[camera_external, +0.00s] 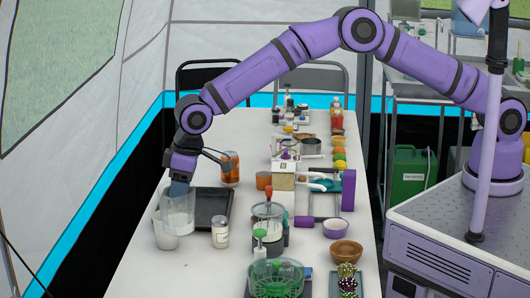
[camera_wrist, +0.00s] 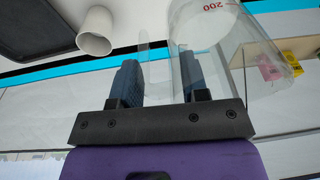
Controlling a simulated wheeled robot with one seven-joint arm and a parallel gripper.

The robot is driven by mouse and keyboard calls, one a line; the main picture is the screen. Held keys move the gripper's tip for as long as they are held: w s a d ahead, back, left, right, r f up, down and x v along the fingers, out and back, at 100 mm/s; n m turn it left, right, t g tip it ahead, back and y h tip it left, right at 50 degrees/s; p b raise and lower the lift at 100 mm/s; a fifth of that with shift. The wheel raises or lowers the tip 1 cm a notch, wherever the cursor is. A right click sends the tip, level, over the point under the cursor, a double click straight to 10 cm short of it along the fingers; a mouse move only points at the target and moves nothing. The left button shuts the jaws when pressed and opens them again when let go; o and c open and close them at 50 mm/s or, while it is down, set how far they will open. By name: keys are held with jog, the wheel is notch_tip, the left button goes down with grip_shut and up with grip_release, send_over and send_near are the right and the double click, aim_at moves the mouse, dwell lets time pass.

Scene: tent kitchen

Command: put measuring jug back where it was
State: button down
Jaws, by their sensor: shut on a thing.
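The measuring jug (camera_external: 178,216) is clear, with a red "200" mark that shows in the wrist view (camera_wrist: 208,22). In the external view it is at the left side of the white table, below my gripper (camera_external: 180,188). My gripper points down and is shut on the jug near its top; its two dark fingers show in the wrist view (camera_wrist: 162,82), with a clear part of the jug between them. The jug looks upright. I cannot tell whether its base touches the table.
A white cup (camera_external: 165,234) stands close in front of the jug. A black tray (camera_external: 222,210) lies just right, and a lidded jar (camera_external: 220,234) stands in front of it. An orange jar (camera_external: 230,168) is behind. The table's (camera_external: 128,268) left front is clear.

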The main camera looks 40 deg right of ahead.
jog(key=shift+s+a, duration=0.15)
jog(key=shift+s, duration=0.35)
jog(key=shift+s+d+f+x, duration=0.15)
jog(key=shift+d+x, duration=0.3)
jog(key=shift+x, duration=2)
jog(key=shift+s+d+f+x, duration=0.1)
jog(key=shift+s+d+x, duration=0.3)
jog(key=shift+x, duration=2)
jog(key=shift+s+d+f+x, duration=0.1)
jog(key=shift+d+x, duration=0.45)
jog(key=shift+x, duration=1.9)
jog(key=shift+f, duration=0.1)
jog(key=c, duration=0.6)
grip_release()
jog(key=v, duration=1.2)
jog(key=shift+d, duration=0.1)
